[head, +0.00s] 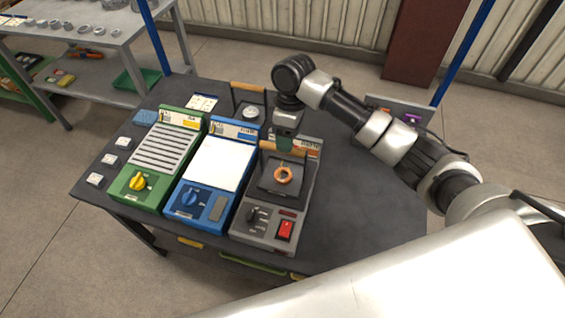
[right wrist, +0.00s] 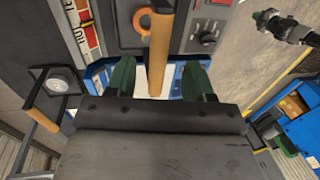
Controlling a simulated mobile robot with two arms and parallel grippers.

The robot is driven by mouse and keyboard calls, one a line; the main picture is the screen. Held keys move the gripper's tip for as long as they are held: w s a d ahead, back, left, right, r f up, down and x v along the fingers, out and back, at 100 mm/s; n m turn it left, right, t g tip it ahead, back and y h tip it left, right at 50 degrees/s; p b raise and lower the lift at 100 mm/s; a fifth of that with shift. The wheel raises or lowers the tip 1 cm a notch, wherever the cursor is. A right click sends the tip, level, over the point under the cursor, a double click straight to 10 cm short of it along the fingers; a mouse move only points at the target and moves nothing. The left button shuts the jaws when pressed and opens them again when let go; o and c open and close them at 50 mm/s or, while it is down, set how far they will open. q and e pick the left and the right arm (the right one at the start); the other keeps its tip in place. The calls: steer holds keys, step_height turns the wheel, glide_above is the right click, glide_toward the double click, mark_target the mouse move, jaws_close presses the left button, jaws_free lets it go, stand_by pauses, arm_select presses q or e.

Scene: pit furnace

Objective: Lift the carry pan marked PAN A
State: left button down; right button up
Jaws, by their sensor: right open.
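A dark pan with a wooden bar handle (head: 283,148) rests on the grey device at the right of the row. A copper-coloured ring (head: 283,174) lies in it; the ring also shows in the right wrist view (right wrist: 142,20). My right gripper (head: 285,146) is over this handle. In the right wrist view the handle (right wrist: 158,55) lies between the open green fingers (right wrist: 159,80), with gaps on both sides. A second wooden-handled pan (head: 248,87) holds a round grey piece (head: 250,112). I cannot read PAN A on either. My left gripper (right wrist: 266,18) seems to show small at the upper right.
A green device (head: 158,155) and a blue device (head: 207,170) stand left of the grey device (head: 262,226). The dark table (head: 360,215) is clear on the right. A shelf bench (head: 75,35) stands at the back left.

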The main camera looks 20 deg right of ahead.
steer(key=shift+w+a+f, duration=0.15)
steer(key=shift+w+f, duration=0.05)
steer(key=shift+f, duration=0.6)
steer(key=f, duration=0.2)
steer(key=a+f+p, duration=0.1)
steer(key=shift+s+f, duration=0.2)
steer(key=shift+s, duration=0.05)
steer(key=shift+s+f, duration=0.1)
steer(key=shift+f, duration=0.5)
steer(key=shift+c, duration=0.8)
steer(key=c, duration=0.7)
jaws_close()
arm_select(q)
steer(key=shift+w+r, duration=0.55)
steer(key=shift+w, duration=0.25)
